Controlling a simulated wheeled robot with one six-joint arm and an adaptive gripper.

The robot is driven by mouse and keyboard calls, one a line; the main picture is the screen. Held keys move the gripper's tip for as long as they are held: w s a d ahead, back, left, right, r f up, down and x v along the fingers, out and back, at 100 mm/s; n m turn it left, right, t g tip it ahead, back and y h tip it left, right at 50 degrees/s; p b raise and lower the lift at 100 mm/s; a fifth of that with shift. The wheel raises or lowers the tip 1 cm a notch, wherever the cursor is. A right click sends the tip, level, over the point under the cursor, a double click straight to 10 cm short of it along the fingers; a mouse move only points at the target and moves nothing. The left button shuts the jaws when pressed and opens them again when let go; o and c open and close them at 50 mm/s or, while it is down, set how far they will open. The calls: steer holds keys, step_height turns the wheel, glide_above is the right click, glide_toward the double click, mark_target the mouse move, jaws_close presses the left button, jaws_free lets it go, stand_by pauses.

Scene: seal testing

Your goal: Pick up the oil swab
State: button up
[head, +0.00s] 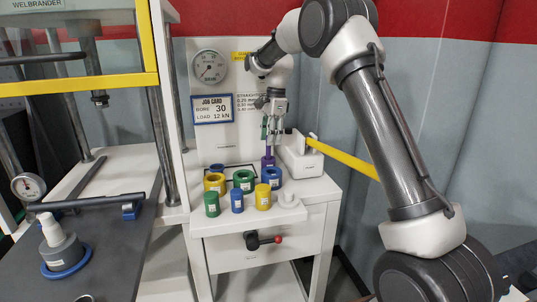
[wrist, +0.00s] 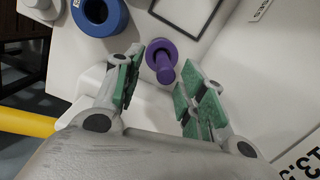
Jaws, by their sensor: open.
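A purple piece (head: 267,161) with a round base and a thin upright stem stands at the back of the white bench top, and looks like the oil swab. In the wrist view the purple piece (wrist: 163,57) has its stem pointing toward the camera, between and just beyond the fingertips. My gripper (head: 271,138) hangs pointing down directly above it. In the wrist view my gripper (wrist: 157,82) is open, with green pads on both fingers and nothing held. I cannot tell whether the fingers overlap the stem in height.
Several coloured rings and cylinders stand close in front, among them a green ring (head: 243,179) and a yellow cylinder (head: 263,198). A job card (head: 213,109) and gauge (head: 209,67) are on the panel behind.

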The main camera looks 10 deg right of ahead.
mark_target(266, 159)
steer(key=f, duration=0.2)
steer(key=a+f, duration=0.1)
steer(key=f, duration=0.2)
steer(key=shift+w+a+f, duration=0.1)
steer(key=shift+a+f, duration=0.1)
jaws_close()
